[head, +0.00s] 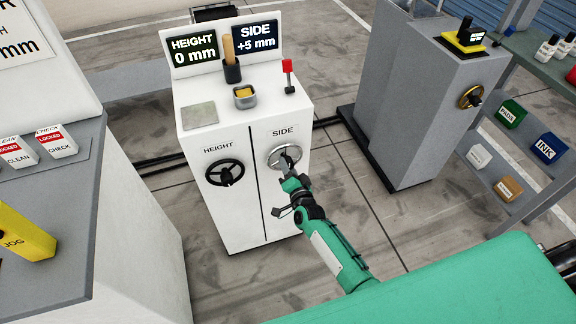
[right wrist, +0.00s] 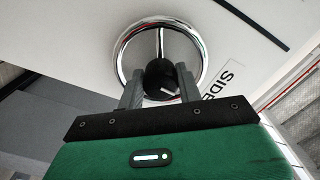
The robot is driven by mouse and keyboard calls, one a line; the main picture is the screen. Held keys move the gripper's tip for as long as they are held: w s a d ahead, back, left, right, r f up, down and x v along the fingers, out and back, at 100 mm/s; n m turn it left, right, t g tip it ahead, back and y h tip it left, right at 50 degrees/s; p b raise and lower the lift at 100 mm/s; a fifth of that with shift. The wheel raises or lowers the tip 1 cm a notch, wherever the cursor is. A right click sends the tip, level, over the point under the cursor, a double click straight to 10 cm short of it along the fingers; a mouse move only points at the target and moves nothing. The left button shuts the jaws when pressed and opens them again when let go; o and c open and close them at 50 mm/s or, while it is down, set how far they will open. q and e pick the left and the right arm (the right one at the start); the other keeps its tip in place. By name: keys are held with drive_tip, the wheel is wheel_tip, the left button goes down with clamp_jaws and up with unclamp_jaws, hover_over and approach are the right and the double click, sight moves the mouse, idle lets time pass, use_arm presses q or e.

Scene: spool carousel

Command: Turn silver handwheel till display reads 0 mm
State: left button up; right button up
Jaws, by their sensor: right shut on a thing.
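The silver handwheel (head: 285,156) is on the front of the white cabinet, under the word SIDE. The SIDE display (head: 257,38) reads +5 mm. My right gripper (head: 290,166) is at the silver handwheel. In the right wrist view, the fingers of my right gripper (right wrist: 160,90) are on either side of the handwheel's dark central hub or knob (right wrist: 160,72), shut on it. The silver rim (right wrist: 125,40) shows around it. My left gripper is not in view.
A black handwheel (head: 224,172) marked HEIGHT is left of the silver one; the HEIGHT display (head: 193,49) reads 0 mm. A red-topped lever (head: 288,75), a brush holder (head: 232,70) and a small tin (head: 245,97) are on the cabinet top. A grey cabinet (head: 430,100) stands to the right.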

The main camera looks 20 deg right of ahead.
drive_tip(key=n, duration=0.3)
drive_tip(key=shift+n+p, duration=0.3)
drive_tip(key=shift+p, duration=0.05)
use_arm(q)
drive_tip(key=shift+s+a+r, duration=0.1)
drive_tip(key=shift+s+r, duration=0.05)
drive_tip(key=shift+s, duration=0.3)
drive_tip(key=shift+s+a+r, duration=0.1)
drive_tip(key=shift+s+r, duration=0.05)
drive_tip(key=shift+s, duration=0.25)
use_arm(e)
drive_tip(key=shift+f+n, duration=0.15)
drive_tip(key=shift+n, duration=1.25)
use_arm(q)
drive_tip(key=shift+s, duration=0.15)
use_arm(e)
drive_tip(key=o, duration=1)
drive_tip(key=shift+s, duration=0.1)
